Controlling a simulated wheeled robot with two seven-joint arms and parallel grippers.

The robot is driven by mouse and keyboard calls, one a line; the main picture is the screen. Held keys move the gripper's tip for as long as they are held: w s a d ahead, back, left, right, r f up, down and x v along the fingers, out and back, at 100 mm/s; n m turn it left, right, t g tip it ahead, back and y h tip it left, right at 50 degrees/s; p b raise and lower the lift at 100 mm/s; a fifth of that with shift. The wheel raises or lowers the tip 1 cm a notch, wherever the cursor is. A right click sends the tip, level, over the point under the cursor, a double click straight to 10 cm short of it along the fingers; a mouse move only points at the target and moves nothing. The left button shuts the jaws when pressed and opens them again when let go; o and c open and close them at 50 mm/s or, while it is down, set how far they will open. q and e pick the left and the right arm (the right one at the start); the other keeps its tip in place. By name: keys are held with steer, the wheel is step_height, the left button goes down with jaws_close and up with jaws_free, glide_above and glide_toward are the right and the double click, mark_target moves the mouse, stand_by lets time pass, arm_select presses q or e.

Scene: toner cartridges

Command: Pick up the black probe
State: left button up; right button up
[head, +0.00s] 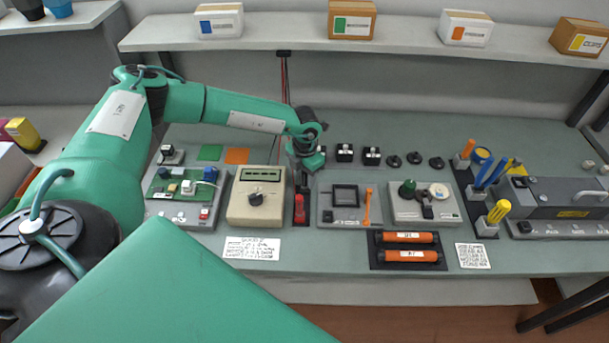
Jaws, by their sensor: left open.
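My left arm reaches in from the left, and my left gripper (304,176) points down over the workbench, between the beige meter and the grey tester with a dark screen. It is open. A dark upright shape shows directly under its fingers. It may be the black probe, but the gripper covers most of it and I cannot tell if the fingers touch it. A red probe (299,210) stands upright just in front of the gripper. A black and a red cable hang from a clip (284,53) under the shelf and pass behind my arm. My right gripper is not in view.
The beige meter (255,205) is close on the left and the grey tester (344,218) close on the right. A black tray (380,265) with orange cartridges lies at the front. Boxes stand on the shelf (270,35) above. The bench behind the black knobs is clear.

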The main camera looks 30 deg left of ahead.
arm_select(q)
steer(key=shift+f, duration=0.9)
jaws_close()
steer(key=shift+r, duration=0.1)
steer(key=shift+r, duration=0.4)
step_height(320, 180, up, 19)
steer(key=b, duration=0.5)
